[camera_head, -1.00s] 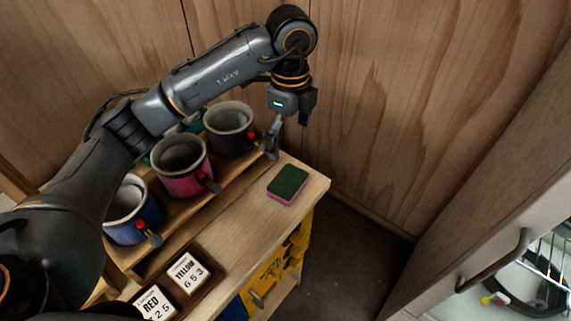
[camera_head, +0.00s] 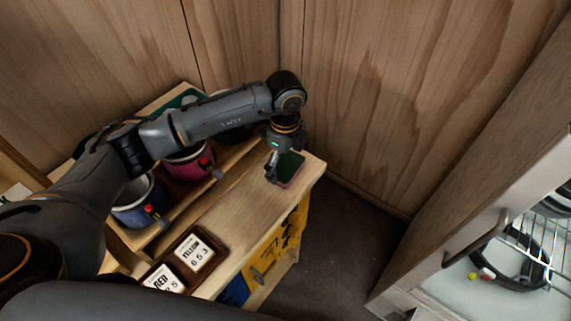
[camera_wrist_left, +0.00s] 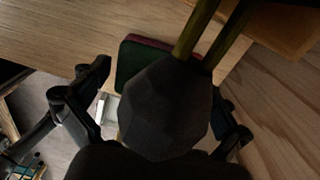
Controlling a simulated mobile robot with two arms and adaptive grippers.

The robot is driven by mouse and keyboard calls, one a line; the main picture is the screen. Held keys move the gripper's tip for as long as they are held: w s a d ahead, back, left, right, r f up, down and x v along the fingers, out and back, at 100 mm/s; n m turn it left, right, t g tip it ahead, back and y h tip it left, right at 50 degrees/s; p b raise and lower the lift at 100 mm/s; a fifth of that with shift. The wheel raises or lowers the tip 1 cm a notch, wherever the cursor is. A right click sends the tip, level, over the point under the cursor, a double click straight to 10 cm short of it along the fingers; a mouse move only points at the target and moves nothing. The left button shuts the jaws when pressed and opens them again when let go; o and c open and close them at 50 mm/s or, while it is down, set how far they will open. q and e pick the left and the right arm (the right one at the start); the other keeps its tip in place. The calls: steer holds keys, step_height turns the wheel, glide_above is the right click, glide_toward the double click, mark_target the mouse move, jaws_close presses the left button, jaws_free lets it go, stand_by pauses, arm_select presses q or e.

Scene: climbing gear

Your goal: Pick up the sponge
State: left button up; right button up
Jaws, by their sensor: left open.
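The sponge (camera_head: 291,167) has a dark green top and a pinkish-red side. It lies flat on the wooden bench top (camera_head: 233,203) near its far right end. My left gripper (camera_head: 272,174) is right at the sponge, covering its left part in the head view. In the left wrist view the sponge (camera_wrist_left: 138,57) shows beyond the open fingers of the left gripper (camera_wrist_left: 160,90), partly hidden by a dark block in the middle. I cannot tell whether the fingers touch it. My right gripper is not in view.
A blue mug (camera_head: 139,204) and a pink mug (camera_head: 186,168) stand on a raised shelf behind the bench top. A dark tray with white number cards (camera_head: 194,251) sits nearer. A wooden wall rises behind; a cabinet with a handle (camera_head: 478,238) stands at right.

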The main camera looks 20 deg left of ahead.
arm_select(q)
steer(key=c, duration=0.3)
steer(key=shift+c, duration=0.8)
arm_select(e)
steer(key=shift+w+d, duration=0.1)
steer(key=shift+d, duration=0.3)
arm_select(q)
steer(key=shift+r, duration=0.15)
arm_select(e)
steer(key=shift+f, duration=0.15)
